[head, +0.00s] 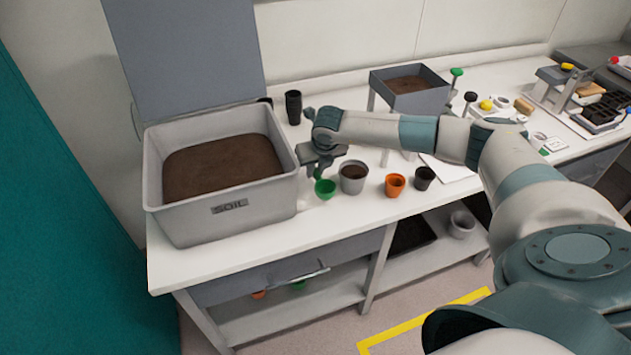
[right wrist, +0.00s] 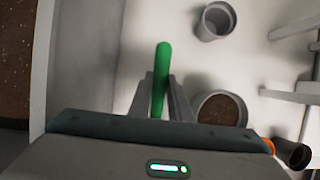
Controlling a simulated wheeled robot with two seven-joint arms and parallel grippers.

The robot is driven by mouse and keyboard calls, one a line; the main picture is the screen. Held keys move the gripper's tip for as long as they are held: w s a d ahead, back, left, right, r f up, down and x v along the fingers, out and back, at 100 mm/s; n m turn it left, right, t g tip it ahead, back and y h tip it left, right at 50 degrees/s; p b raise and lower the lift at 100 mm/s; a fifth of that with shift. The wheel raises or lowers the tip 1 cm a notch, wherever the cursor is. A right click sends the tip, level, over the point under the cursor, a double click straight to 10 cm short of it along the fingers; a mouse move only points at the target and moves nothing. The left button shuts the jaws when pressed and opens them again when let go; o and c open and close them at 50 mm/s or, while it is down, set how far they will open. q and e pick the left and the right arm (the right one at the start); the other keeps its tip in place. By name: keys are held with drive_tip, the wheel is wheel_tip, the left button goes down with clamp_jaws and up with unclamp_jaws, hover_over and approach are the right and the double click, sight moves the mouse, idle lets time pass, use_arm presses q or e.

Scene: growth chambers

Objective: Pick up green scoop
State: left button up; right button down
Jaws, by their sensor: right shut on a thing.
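The green scoop (head: 325,188) is at the front of the white bench, between the soil bin and a grey pot. Its handle (right wrist: 161,78) stands up between the two fingers of my right gripper (right wrist: 168,100) in the right wrist view. My right gripper (head: 320,167) is shut on the scoop, with the bowl hanging below the fingers. I cannot tell whether the bowl touches the bench. In the right wrist view the bowl is hidden behind the gripper body. My left gripper is not in view.
The grey soil bin (head: 225,207), with its lid raised, stands close on the left. A soil-filled grey pot (head: 353,184), an orange pot (head: 395,184) and a black pot (head: 424,178) stand just right. Black stacked pots (head: 293,107) and a grey raised tray (head: 412,101) are behind.

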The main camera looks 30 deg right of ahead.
sight(316, 171)
wheel_tip(316, 171, up, 5)
drive_tip(key=shift+f+b, duration=0.1)
drive_tip(key=shift+b, duration=0.8)
drive_tip(key=shift+r, duration=0.4)
drive_tip(key=shift+f, duration=0.1)
